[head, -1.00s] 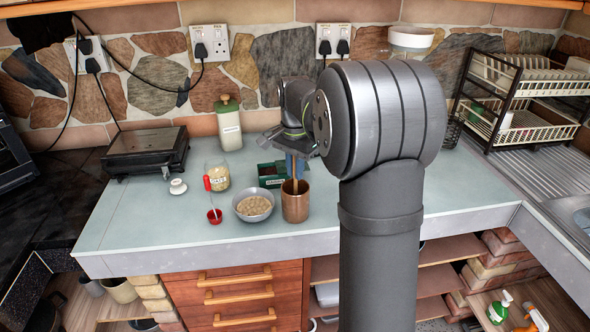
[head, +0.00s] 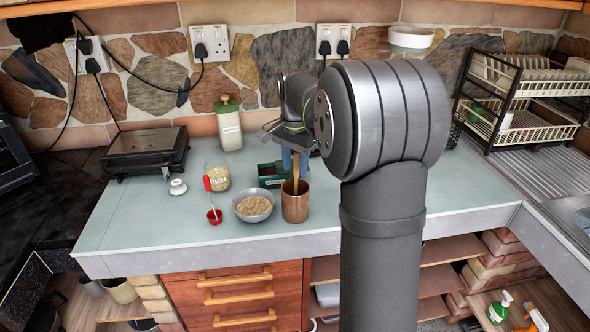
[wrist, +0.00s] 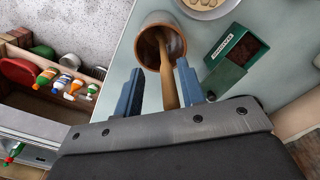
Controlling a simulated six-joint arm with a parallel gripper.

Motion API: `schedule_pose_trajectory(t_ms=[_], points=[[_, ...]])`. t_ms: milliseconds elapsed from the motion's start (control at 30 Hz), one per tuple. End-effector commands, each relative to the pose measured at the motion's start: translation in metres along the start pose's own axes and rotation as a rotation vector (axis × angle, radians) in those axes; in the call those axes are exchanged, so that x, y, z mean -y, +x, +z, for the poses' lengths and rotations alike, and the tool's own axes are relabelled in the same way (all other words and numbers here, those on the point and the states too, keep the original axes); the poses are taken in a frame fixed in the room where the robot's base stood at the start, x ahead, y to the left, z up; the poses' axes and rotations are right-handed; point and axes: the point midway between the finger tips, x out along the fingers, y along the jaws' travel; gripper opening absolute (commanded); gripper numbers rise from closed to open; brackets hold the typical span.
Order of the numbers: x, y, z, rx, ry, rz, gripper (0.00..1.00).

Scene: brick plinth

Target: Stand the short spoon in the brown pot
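The brown pot (head: 295,207) stands upright on the counter, and its open mouth shows in the wrist view (wrist: 143,52). The short wooden spoon (head: 302,165) stands in the pot with its lower end inside and its handle sticking up at a slight tilt. In the wrist view the spoon (wrist: 168,80) passes between the two blue fingers of my gripper (wrist: 160,70). My gripper is open, with a clear gap between the left finger and the spoon; the right finger is close beside it, and contact is unclear. My gripper also shows above the pot (head: 293,162).
A bowl of beige pieces (head: 253,206) stands left of the pot, and a green box (head: 272,175) behind it. A red cup (head: 215,216), a jar (head: 217,180) and a tall canister (head: 229,125) are further left. Counter right of my arm is clear.

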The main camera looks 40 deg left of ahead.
Motion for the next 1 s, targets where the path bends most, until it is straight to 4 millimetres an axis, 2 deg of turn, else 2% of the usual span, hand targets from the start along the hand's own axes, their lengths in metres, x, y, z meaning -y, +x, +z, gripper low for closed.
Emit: schedule_pose_trajectory(t_ms=[200, 433, 633, 1000], points=[[0.001, -0.050, -0.001, -0.004, 0.000, -0.004, 0.36], [0.001, -0.088, -0.001, -0.002, 0.000, -0.002, 0.36], [0.000, -0.100, 0.000, 0.000, 0.000, 0.000, 0.36], [0.000, -0.098, 0.000, 0.000, 0.000, 0.000, 0.36]])
